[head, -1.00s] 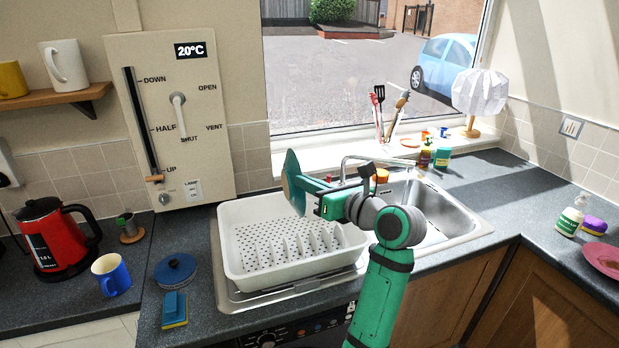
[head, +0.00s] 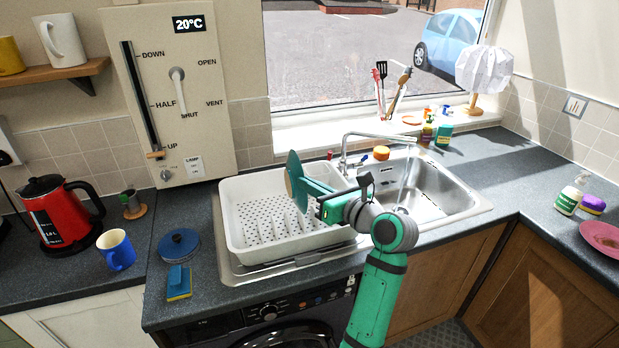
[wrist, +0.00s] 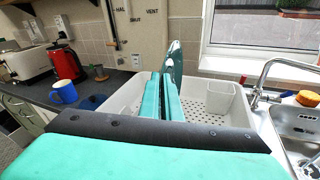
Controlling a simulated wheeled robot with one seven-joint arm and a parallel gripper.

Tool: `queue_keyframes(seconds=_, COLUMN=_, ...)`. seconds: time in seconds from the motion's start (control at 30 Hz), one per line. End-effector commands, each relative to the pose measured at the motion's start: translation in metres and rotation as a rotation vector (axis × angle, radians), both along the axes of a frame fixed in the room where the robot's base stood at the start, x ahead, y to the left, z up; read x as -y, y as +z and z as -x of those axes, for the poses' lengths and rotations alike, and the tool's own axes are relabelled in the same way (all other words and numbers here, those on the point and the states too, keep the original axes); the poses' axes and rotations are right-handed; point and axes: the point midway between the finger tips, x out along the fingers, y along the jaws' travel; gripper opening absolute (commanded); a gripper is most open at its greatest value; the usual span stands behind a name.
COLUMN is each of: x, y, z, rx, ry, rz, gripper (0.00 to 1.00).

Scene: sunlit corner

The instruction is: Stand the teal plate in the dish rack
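The teal plate (head: 291,178) is upright on its edge at the fingertips of my gripper (head: 308,190). In the wrist view the plate (wrist: 176,60) shows nearly edge-on beyond the two teal fingers (wrist: 162,98), which are shut on it. The white dish rack (head: 229,228) stands on the drainer left of the sink. Its floor has holes and a row of upright dividers at the front right. The plate is over the rack; my gripper hides part of it, and I cannot tell whether its lower edge touches the rack.
The sink (head: 450,200) with a running tap (head: 345,150) is right of the rack. A blue mug (head: 116,250) and red kettle (head: 55,215) stand farther left.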

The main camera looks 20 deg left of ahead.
Motion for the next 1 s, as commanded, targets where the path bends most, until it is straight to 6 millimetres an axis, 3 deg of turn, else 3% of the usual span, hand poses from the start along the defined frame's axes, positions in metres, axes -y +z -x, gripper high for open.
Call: queue_keyframes(seconds=1.0, x=0.000, y=-0.071, z=0.000, rx=0.002, ry=0.000, rz=-0.001, gripper=0.00)
